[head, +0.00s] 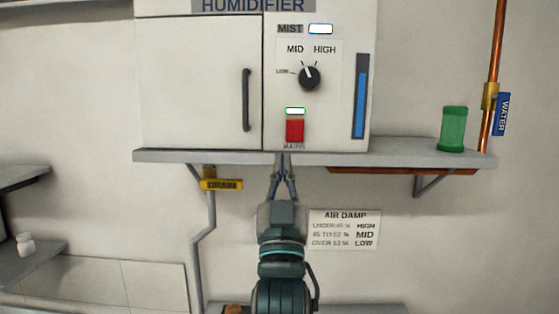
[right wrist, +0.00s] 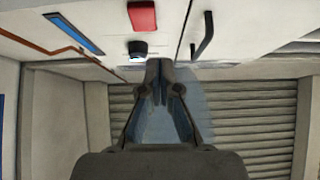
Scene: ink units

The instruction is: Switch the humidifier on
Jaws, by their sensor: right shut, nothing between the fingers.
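The humidifier (head: 200,85) is a pale cabinet on a wall shelf. Its red MAINS switch (head: 295,130) has a bright, green-edged lamp (head: 295,111) above it. The black knob (head: 309,77) has its white mark pointing up and slightly left, near the MID tick. The MIST lamp (head: 320,29) looks bright white with a blue edge. My right gripper (head: 283,157) is shut and empty, its tips at the shelf's front edge, below and slightly left of the switch. In the right wrist view, the red switch (right wrist: 142,17) and knob (right wrist: 137,48) lie beyond the fingertips (right wrist: 160,68). My left gripper is out of view.
The shelf (head: 400,149) juts out beneath the cabinet. A door handle (head: 246,100) is left of the panel and a blue level gauge (head: 360,97) right. A green container (head: 453,129) stands on the shelf. An AIR DAMP sign (head: 345,229) hangs below, listing HIGH, MID and LOW.

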